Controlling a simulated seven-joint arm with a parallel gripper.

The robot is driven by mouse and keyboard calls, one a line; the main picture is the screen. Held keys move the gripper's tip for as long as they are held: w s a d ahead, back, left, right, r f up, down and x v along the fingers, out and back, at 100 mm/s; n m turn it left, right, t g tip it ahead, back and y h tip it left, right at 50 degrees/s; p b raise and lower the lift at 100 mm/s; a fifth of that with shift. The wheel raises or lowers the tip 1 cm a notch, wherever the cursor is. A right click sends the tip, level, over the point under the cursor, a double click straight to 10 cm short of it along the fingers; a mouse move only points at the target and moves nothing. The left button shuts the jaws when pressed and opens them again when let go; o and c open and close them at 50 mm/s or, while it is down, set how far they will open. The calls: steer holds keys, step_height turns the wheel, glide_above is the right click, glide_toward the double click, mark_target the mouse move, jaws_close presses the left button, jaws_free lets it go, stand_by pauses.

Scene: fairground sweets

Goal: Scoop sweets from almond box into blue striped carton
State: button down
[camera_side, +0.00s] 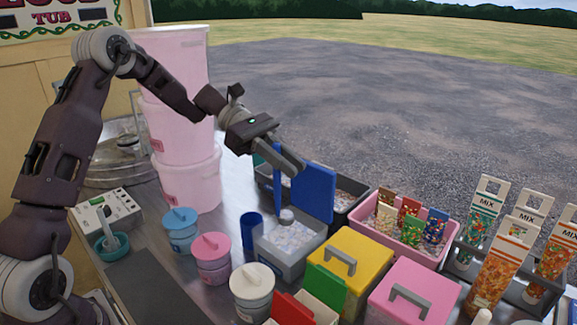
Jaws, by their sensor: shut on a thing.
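My gripper (291,164) is above the open grey box (262,258), fingers pointing down to the right. It is shut on the upright blue handle of a scoop (278,196). The scoop's small grey head (287,215) is low, at the pale sweets (292,236) in this box; whether it touches them or holds any is unclear. The box has a raised blue lid (315,192). I cannot read a label marking it as almond. A small blue carton (435,225) stands in a pink tray (408,252) to the right; its stripes are too small to confirm.
A blue cup (250,230) stands left of the grey box. A yellow-lidded box (352,262) and a pink-lidded box (413,292) are in front. Lidded jars (213,258) line the left. Tall MIX cartons (484,222) stand far right. Pink tubs (185,115) are stacked behind.

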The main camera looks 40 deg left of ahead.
step_height(320, 180, up, 8)
steer(key=s+d+m+g+y, duration=0.1)
steer(key=s+d+m+g, duration=0.6)
steer(key=s+d, duration=0.7)
steer(key=s+d+m+g+y, duration=0.1)
steer(key=s+m+g+y, duration=0.4)
steer(key=s, duration=1.3)
steer(key=w+d+f+n+g+y, duration=0.1)
steer(key=w+d+f+n+g, duration=0.1)
steer(key=w+d+f+n, duration=0.2)
steer(key=w+d+f+n+g+y, duration=0.2)
steer(key=w+d+f+n, duration=0.3)
steer(key=d+f, duration=0.3)
step_height(320, 180, down, 3)
steer(key=shift+d+r+n+g, duration=0.1)
steer(key=shift+d+n+g, duration=0.15)
steer(key=shift+n+g, duration=0.3)
